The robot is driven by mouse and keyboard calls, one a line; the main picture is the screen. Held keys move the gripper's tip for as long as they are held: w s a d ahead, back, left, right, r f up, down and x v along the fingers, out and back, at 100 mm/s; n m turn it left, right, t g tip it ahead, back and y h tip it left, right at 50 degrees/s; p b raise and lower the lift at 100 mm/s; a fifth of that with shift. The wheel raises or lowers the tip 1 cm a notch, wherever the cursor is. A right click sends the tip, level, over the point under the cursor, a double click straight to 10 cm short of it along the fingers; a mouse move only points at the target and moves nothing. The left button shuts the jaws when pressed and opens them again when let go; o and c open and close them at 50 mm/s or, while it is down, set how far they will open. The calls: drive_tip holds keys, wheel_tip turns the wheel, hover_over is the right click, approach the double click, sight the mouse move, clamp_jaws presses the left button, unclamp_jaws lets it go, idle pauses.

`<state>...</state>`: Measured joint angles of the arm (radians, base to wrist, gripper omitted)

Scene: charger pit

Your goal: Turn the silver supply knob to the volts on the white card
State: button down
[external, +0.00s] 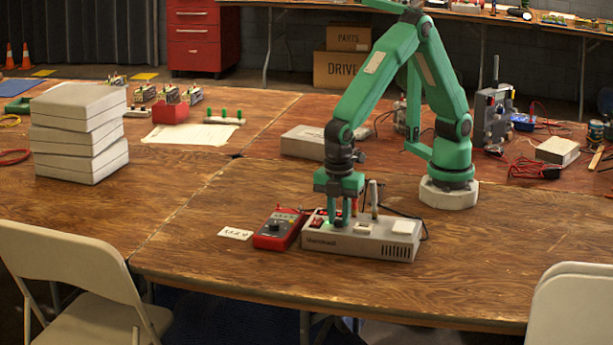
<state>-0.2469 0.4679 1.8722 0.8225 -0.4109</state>
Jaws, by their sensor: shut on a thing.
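The grey supply box (375,246) sits on the wooden table in front of my arm, with red parts on the left of its top and a vent on its front right. My gripper (343,222) points straight down onto the left-middle of the box top, its green fingers shut on the silver supply knob. The knob is mostly hidden by the fingers, so its setting cannot be read. The white card (235,234) lies flat left of the box; its dark handwritten figures are too small to read surely.
A red meter (279,229) lies between card and box, close to the box. A grey post (374,197) stands upright just right of my gripper. A dark cable runs behind the box's right end. A stack of pale boxes (80,134) stands far left. The table's front is clear.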

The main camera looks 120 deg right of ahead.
sight(338, 220)
drive_tip(key=shift+n, duration=0.3)
drive_tip(key=c, duration=1.3)
unclamp_jaws()
drive_tip(key=shift+o, duration=0.2)
wheel_tip(338, 220, up, 7)
drive_tip(key=shift+w+f, duration=0.1)
drive_tip(key=shift+w, duration=0.05)
drive_tip(key=shift+r, duration=0.5)
